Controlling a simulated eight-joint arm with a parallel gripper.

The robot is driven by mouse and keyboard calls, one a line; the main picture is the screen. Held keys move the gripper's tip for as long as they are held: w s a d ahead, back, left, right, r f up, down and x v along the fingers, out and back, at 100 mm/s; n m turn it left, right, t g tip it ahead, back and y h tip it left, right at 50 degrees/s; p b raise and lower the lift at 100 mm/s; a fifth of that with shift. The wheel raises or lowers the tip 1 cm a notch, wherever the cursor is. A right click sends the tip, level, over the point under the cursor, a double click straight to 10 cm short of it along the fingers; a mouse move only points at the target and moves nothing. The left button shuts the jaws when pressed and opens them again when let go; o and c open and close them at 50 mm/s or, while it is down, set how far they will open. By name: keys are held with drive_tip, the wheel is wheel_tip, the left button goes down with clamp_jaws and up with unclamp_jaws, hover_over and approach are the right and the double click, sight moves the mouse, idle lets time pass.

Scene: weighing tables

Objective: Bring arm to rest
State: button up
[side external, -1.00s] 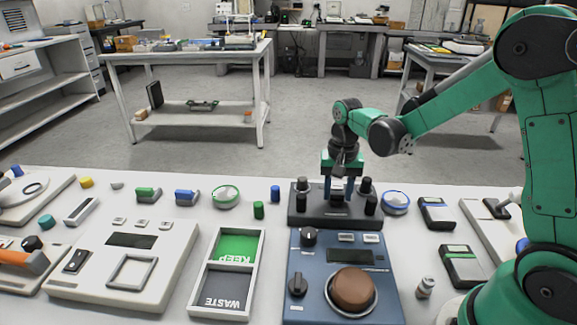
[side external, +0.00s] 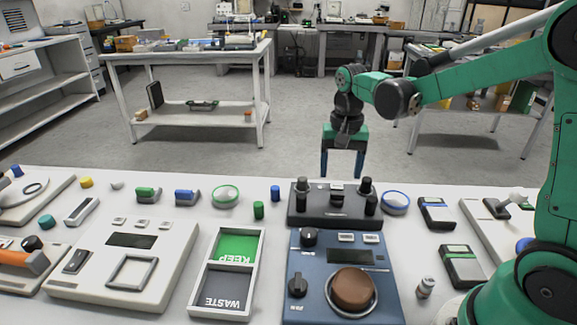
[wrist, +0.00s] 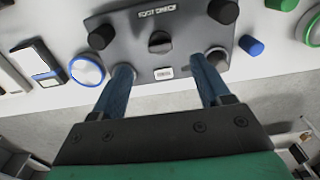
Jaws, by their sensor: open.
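My gripper (side external: 342,164) is open and empty, raised above the far edge of the white table, behind the dark block with black knobs (side external: 320,219). Its two blue fingers point down and are apart. In the wrist view my gripper (wrist: 165,80) shows its fingers spread, with the dark block (wrist: 130,50) and its knobs beyond them. Nothing is between the fingers. My green arm reaches in from the right.
A blue device (side external: 310,262) with a brown round pad (side external: 353,289) stands in front of the block. A KEEP/WASTE tray (side external: 258,262) is left of it. A blue-rimmed dish (side external: 395,203) and dark meters (side external: 437,213) are right. Room above the table is free.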

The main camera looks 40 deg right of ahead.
drive_tip(key=s+a+r+n+t, duration=0.4)
drive_tip(key=s+a+n+t, duration=0.3)
drive_tip(key=n, duration=0.2)
drive_tip(key=shift+r, duration=0.2)
